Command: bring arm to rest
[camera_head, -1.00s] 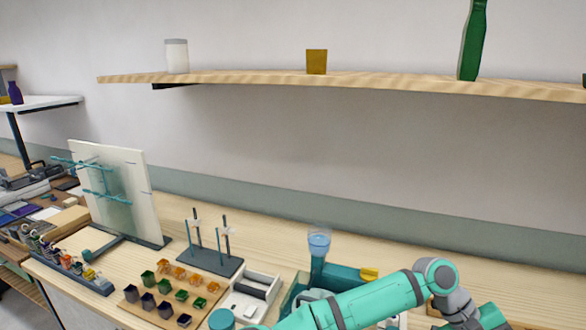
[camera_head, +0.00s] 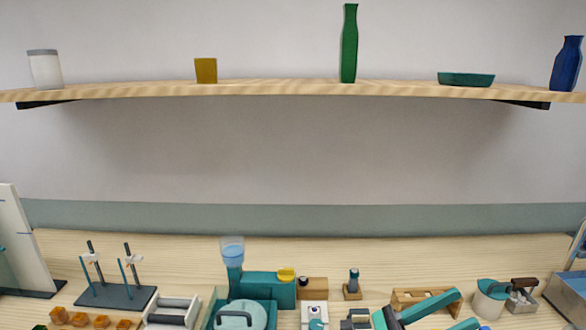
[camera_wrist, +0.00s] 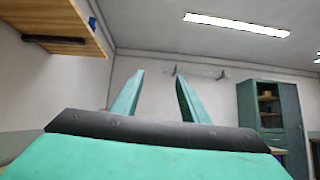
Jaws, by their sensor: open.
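My gripper (camera_wrist: 156,95) shows in the wrist view with its two teal fingers apart and nothing between them. It points up into the room, toward the far wall and ceiling, clear of any object. Thin teal rods (camera_head: 86,278) stand by the dark stand (camera_head: 116,297) at the left of the bench.
A wooden shelf (camera_head: 270,88) with a green bottle (camera_head: 349,45) and other vessels runs above the bench. A teal machine (camera_head: 268,288) and a wooden rack (camera_head: 412,298) stand on the bench. In the wrist view, a shelf (camera_wrist: 60,25) is upper left and a green cabinet (camera_wrist: 290,105) right.

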